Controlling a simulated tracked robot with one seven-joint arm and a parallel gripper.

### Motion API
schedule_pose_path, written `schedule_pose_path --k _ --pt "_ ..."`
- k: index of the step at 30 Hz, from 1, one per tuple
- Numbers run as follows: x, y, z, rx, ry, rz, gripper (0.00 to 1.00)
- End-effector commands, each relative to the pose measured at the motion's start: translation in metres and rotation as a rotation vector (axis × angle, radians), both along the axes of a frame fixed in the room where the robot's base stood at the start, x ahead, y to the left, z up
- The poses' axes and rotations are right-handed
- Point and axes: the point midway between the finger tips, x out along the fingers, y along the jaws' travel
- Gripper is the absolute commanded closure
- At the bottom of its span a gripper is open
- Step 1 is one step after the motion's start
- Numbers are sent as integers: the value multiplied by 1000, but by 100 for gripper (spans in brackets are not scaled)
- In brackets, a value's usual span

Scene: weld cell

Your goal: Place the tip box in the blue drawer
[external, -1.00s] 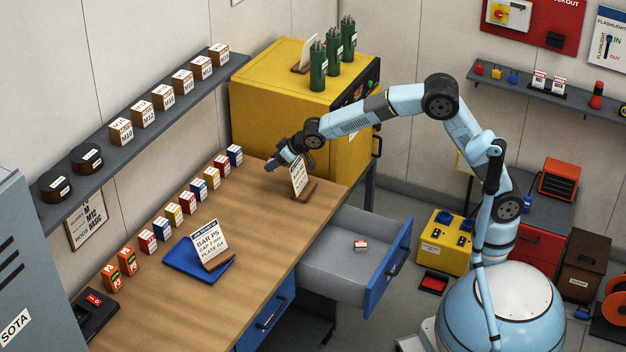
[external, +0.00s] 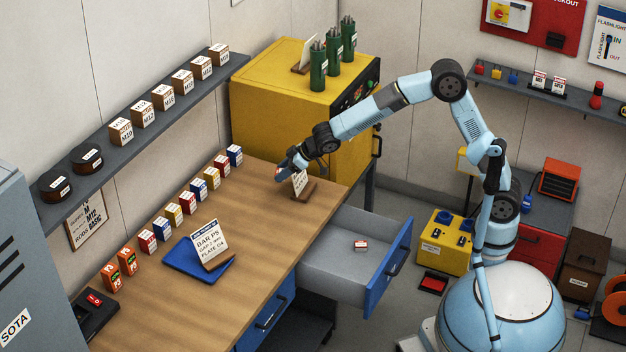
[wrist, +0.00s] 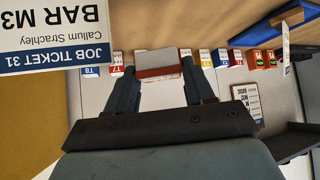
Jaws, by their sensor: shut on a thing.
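My gripper (external: 281,174) is shut on a small red-and-white tip box (wrist: 157,67), which sits between the fingertips in the wrist view. The gripper is above the far end of the wooden bench, close beside a job ticket card (external: 299,183) on a wooden stand. The blue drawer (external: 388,267) stands open at the bench's right side, in front of and right of the gripper. A small red-and-white box (external: 361,244) lies on its grey floor. The held box is mostly hidden in the external view.
A row of blue, red and yellow boxes (external: 198,190) lines the bench's back edge. A second ticket (external: 209,242) stands on a blue tray (external: 185,262). The yellow cabinet (external: 260,115) rises behind the gripper. The bench's right front surface is clear.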

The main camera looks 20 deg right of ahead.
Motion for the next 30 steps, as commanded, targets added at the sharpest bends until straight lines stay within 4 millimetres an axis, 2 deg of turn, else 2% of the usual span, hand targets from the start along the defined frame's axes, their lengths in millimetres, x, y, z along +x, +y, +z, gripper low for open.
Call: schedule_pose_path --k 5,19,30 --pt "-13 -4 -3 -1 0 35 79" --pt "-72 -16 -37 -1 -1 143 79" --pt "-132 -35 -67 -2 -1 252 79"
